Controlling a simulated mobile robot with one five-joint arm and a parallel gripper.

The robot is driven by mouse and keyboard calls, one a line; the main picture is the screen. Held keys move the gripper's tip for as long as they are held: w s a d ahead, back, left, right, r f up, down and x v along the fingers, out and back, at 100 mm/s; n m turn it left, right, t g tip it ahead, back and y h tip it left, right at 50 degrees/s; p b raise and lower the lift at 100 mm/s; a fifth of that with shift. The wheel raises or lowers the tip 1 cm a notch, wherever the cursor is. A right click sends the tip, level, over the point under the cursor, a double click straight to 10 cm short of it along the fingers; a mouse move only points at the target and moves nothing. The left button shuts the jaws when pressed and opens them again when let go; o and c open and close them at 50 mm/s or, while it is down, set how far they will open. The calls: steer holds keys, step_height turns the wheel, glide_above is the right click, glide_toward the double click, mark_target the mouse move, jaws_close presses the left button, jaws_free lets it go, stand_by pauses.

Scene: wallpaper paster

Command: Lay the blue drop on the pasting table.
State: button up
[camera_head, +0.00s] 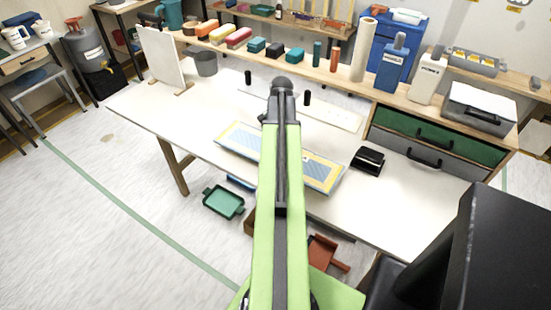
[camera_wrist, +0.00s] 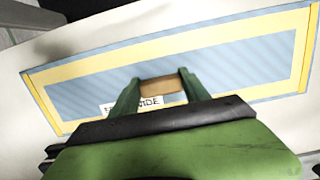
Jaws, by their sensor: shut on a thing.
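The blue drop (camera_head: 321,173) shows as a blue-striped panel with a yellow band, at the front middle of the white pasting table (camera_head: 205,117). In the wrist view the striped panel (camera_wrist: 225,68) spreads below and beyond my gripper (camera_wrist: 159,84). My green fingers are shut on a small brown piece (camera_wrist: 163,87), which looks like a grip at the drop's near side. A white label ending in "WIDE" (camera_wrist: 135,107) lies by the left finger. I cannot tell if the drop touches the table. In the head view my arm hides the gripper and the drop's middle.
A black object (camera_head: 368,160) stands right of the drop. A grey cup (camera_head: 206,63) and white board (camera_head: 161,58) are at the far left. The table's left side is mostly clear.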

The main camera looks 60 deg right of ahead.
step_height(320, 180, down, 4)
steer(key=b, duration=0.4)
steer(key=shift+f, duration=0.15)
steer(key=shift+r, duration=0.2)
steer(key=shift+f, duration=0.15)
steer(key=o, duration=1.5)
steer(key=r+p, duration=0.4)
steer(key=d+r+p, duration=0.1)
steer(key=r+p, duration=0.7)
steer(key=shift+d+r, duration=0.1)
steer(key=shift+d, duration=0.2)
